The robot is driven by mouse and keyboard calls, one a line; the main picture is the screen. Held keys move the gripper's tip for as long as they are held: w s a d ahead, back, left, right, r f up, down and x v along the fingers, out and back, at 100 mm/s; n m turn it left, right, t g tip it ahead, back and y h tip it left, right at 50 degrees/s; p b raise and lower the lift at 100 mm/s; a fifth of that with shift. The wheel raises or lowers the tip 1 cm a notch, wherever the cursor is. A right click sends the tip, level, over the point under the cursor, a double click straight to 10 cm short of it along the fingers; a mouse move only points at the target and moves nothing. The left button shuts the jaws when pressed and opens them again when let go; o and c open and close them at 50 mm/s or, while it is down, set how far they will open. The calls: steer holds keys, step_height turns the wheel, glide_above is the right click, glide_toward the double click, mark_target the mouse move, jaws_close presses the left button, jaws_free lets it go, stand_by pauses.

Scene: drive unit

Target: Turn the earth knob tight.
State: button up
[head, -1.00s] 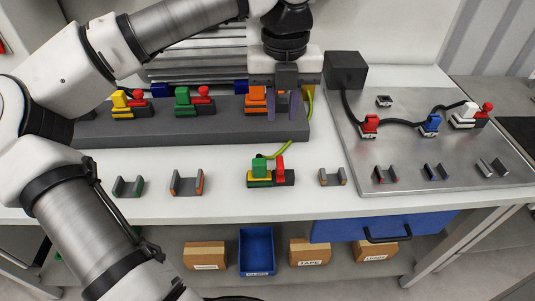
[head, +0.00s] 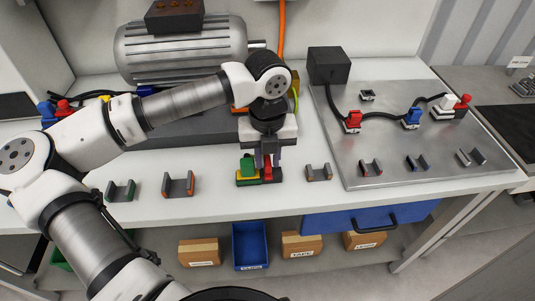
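A small terminal block (head: 246,180) with green, yellow and dark parts stands near the front of the white bench. It has a green upright piece (head: 247,165) on the left and a red piece (head: 267,174) on the right. I take it for the earth terminal from its green and yellow colours. My gripper (head: 267,158) points down over its right half. The fingers are at the red piece, partly covering it. I cannot tell whether they touch or grip it. The green-yellow cable (head: 296,97) is mostly hidden behind my wrist.
Grey open clips stand either side, at left (head: 178,186) and right (head: 318,173). A metal plate (head: 390,150) with red, blue and white terminals lies at right. The dark grey rail (head: 190,125) and a motor (head: 180,45) are behind. The bench's front edge is close.

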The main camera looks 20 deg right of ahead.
jaws_close()
steer(key=shift+f+m+b, duration=0.1)
steer(key=shift+m+b, duration=0.2)
steer(key=shift+b, duration=0.25)
steer(key=m+b, duration=0.2)
steer(key=b, duration=0.1)
steer(key=shift+f+b, duration=0.2)
steer(key=shift+b, duration=0.15)
steer(key=m+b, duration=0.3)
steer(key=m, duration=0.1)
steer(key=shift+r, duration=0.1)
steer(key=m+b, duration=0.3)
steer(key=m, duration=0.2)
steer(key=shift+r+m, duration=0.15)
steer(key=shift+m, duration=0.15)
steer(key=m+b, duration=0.2)
steer(key=m, duration=0.3)
steer(key=shift+r+m, duration=0.1)
steer(key=shift+m, duration=0.2)
